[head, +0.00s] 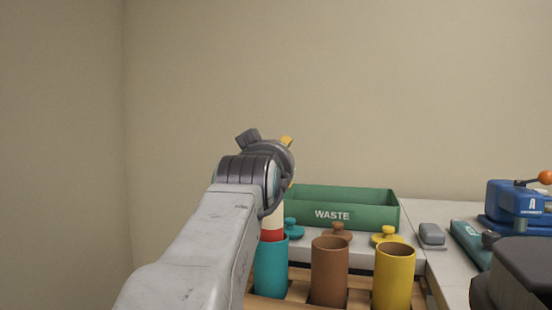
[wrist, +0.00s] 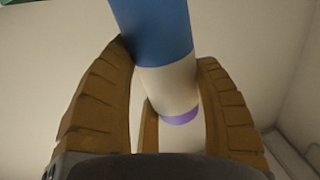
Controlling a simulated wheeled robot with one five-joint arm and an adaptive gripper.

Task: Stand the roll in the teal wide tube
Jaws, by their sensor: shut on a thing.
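A roll (wrist: 168,85) with blue, cream and purple bands stands between the two tan fingers of my gripper (wrist: 165,60) in the wrist view. The fingers are closed on it. In the head view my gripper is mostly hidden behind my wrist, above the teal wide tube (head: 270,268). A cream piece with a red band (head: 272,228) shows below my wrist, upright at the teal tube's mouth. I cannot tell whether it is the held roll's lower part, or how far it reaches inside. The tube's rim is partly hidden.
A brown tube (head: 329,275) and a yellow tube (head: 393,278) stand right of the teal one in a wooden rack. Knobbed teal, brown (head: 338,231) and yellow lids lie behind them. A green WASTE bin (head: 345,208) is at the back; a blue machine (head: 515,205) stands right.

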